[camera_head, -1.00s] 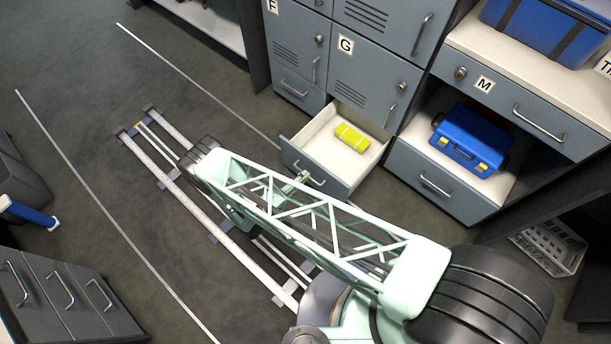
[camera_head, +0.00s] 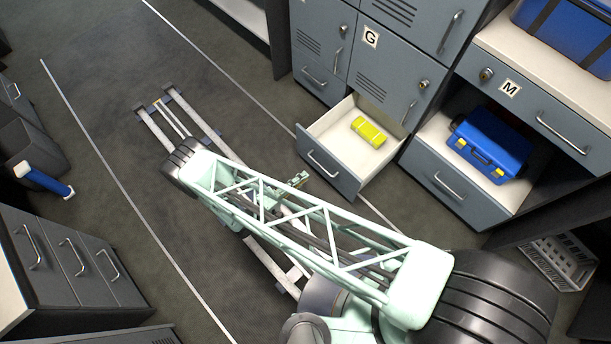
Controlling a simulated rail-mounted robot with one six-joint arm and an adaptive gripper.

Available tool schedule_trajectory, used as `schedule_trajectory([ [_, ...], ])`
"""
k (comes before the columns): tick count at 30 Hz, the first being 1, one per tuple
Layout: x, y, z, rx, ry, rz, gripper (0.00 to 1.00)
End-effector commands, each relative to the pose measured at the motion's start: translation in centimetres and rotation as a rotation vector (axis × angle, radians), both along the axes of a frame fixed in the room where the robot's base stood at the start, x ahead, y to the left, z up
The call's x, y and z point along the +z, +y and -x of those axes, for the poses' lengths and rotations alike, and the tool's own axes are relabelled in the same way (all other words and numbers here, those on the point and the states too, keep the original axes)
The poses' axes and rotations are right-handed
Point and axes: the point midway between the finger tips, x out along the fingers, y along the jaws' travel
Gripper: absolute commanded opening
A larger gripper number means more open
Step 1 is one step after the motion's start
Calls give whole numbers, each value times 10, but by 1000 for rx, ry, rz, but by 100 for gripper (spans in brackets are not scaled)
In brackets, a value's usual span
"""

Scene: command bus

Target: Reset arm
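My arm, a pale green lattice link with black joints, reaches across the lower middle of the view. My gripper (camera_head: 299,180) shows small just beyond the arm's lattice, in front of the open drawer (camera_head: 318,160) under locker G. It is apart from the drawer's handle (camera_head: 322,164), a little below and left of it. Its fingers are too small and partly hidden to tell open from shut. No held object is visible. A yellow-green item (camera_head: 368,131) lies inside the open drawer.
A blue toolbox (camera_head: 487,146) sits in the open shelf under drawer M (camera_head: 530,100). A grey drawer cabinet (camera_head: 75,262) stands at lower left, with a bin (camera_head: 30,150) above it. The floor between the white lines is clear around my rail.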

Motion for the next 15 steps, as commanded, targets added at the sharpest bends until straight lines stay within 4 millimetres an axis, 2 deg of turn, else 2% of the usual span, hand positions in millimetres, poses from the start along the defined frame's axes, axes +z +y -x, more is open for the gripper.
schedule_trajectory([
  [15, 1, 4, 5, 1, 0, 0, 10],
])
